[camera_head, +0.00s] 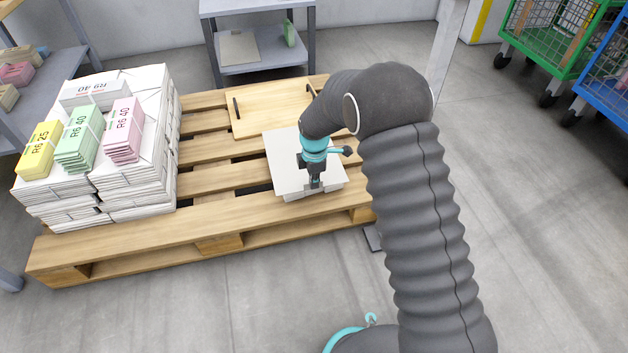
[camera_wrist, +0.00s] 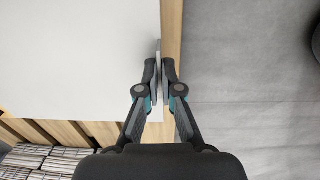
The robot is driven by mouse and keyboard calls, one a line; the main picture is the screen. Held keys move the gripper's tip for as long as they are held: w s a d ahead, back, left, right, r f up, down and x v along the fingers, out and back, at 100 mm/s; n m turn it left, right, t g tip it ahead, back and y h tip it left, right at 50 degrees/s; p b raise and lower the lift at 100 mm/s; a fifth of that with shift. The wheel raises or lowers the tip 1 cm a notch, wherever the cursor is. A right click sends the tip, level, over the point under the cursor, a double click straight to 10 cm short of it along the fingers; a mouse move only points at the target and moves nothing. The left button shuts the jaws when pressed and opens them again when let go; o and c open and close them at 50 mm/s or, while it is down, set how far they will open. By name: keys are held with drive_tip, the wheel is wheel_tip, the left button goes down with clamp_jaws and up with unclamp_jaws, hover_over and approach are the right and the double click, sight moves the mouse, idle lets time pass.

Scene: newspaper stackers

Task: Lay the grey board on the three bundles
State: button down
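The grey board (camera_head: 284,150) is a pale flat square, roughly level over the front right of the pallet. It fills the left of the wrist view (camera_wrist: 70,55). My gripper (camera_head: 315,184) points down at its front edge. In the wrist view its fingertips (camera_wrist: 160,68) are close together around a thin grey piece at that edge. Pale blocks show under the front edge; I cannot tell whether they are part of the board. Three banded bundles, yellow (camera_head: 40,150), green (camera_head: 80,138) and pink (camera_head: 123,130), lie in a row on the white newspaper stack at left.
The newspaper stack (camera_head: 150,185) stands on the left of the slatted wooden pallet (camera_head: 215,222). A wooden board with dark handles (camera_head: 262,103) lies behind the grey board. A white-labelled bundle (camera_head: 98,92) lies behind the coloured ones. A grey table (camera_head: 262,60) stands behind; wheeled cages (camera_head: 545,45) stand at right.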

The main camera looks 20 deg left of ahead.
drive_tip(key=shift+f, duration=0.45)
drive_tip(key=c, duration=1.2)
unclamp_jaws()
drive_tip(key=shift+c, duration=0.2)
